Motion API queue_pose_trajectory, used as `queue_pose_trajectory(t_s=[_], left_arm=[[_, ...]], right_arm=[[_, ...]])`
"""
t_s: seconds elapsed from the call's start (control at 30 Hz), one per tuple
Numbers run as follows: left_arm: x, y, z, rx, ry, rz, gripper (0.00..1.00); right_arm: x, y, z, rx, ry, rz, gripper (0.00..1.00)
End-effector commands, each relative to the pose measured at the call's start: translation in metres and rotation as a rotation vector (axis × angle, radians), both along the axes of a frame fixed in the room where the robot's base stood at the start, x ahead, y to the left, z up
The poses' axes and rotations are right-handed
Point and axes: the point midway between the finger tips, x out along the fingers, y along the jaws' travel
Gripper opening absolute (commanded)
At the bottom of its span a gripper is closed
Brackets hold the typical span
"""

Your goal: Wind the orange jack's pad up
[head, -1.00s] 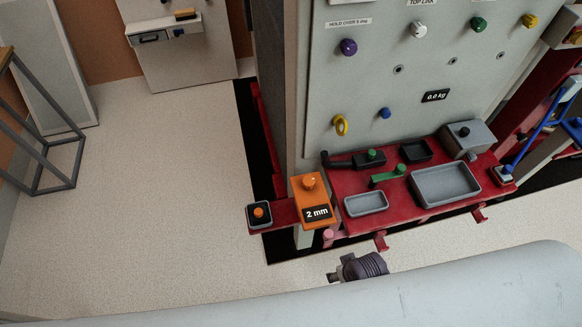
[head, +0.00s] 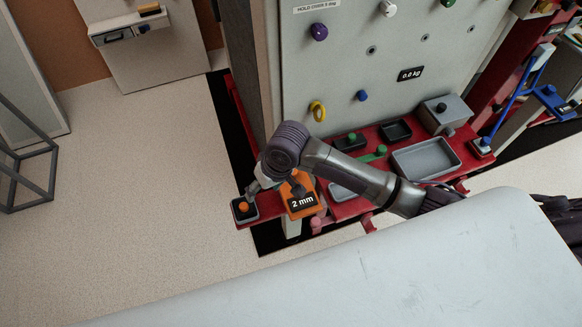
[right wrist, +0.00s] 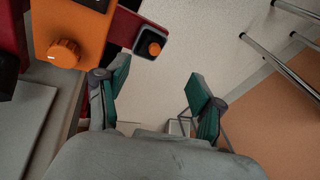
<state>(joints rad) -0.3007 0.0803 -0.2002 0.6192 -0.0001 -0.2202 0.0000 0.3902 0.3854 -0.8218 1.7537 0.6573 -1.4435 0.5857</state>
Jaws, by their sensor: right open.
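The orange jack (head: 308,209) stands at the left end of the red bench, with a black "2 mm" display on it. My right gripper (head: 275,187) is over the jack and covers much of its top. In the right wrist view the jack (right wrist: 97,28) is at the upper left, with its orange knob (right wrist: 63,53) plain to see. The open right gripper (right wrist: 157,78) has nothing between its green-padded fingers; the knob lies outside them, to the left. I cannot make out the jack's pad. My left gripper is not in view.
A dark holder with a small orange knob (head: 243,207) sits just left of the jack. Grey trays (head: 425,158) and green-knobbed parts lie on the red bench (head: 372,133) to the right. The grey panel (head: 345,75) rises behind.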

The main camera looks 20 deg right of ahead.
Motion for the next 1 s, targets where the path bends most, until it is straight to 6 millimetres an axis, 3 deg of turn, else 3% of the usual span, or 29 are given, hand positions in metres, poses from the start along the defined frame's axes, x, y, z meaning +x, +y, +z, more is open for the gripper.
queue_pose_trajectory(t_s=[0.03, 0.2, 0.33, 0.5, 0.67, 1.0], left_arm=[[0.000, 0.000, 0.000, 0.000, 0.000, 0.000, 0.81], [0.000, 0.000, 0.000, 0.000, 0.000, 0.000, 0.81], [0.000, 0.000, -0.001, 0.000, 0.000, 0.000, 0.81], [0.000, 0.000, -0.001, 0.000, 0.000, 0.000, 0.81], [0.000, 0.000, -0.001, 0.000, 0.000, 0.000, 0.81], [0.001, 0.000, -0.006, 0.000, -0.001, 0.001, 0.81]], right_arm=[[0.019, -0.012, 0.009, -0.047, 0.013, -0.019, 0.67], [0.056, -0.055, 0.031, -0.174, 0.099, -0.150, 0.67], [0.074, -0.084, 0.047, -0.241, 0.135, -0.251, 0.67], [0.081, -0.099, 0.053, -0.269, 0.156, -0.309, 0.67], [0.080, -0.099, 0.036, -0.271, 0.160, -0.311, 0.67], [0.081, -0.099, -0.036, -0.271, 0.157, -0.309, 0.67]])
